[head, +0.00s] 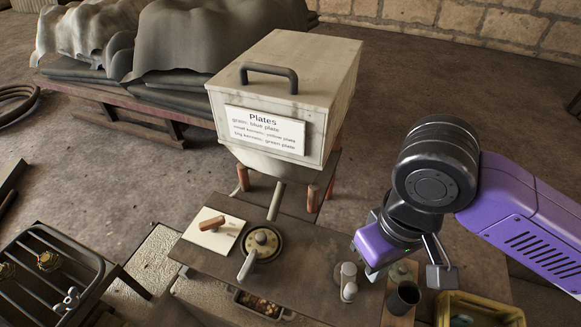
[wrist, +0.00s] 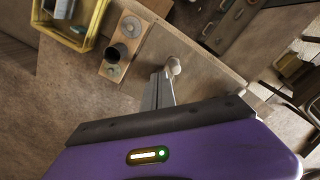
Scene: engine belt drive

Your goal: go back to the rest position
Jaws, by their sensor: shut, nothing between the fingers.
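My gripper (head: 374,268) hangs over the right part of the low table at the right of the head view, empty. In the wrist view its fingers (wrist: 161,84) are together, with nothing between them. A white rounded peg-like piece (head: 348,282) stands on the table just left of my gripper in the head view. It also shows by the fingertips in the wrist view (wrist: 174,66); I cannot tell whether they touch. My purple hand hides part of the table.
A dark cup (head: 404,298) and a yellow crate (head: 478,308) are close to my gripper. The table (head: 212,262) also bears a round lidded part with a handle (head: 262,243). A large box labelled "Plates" (head: 283,85) stands behind. A rack (head: 45,268) is at left.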

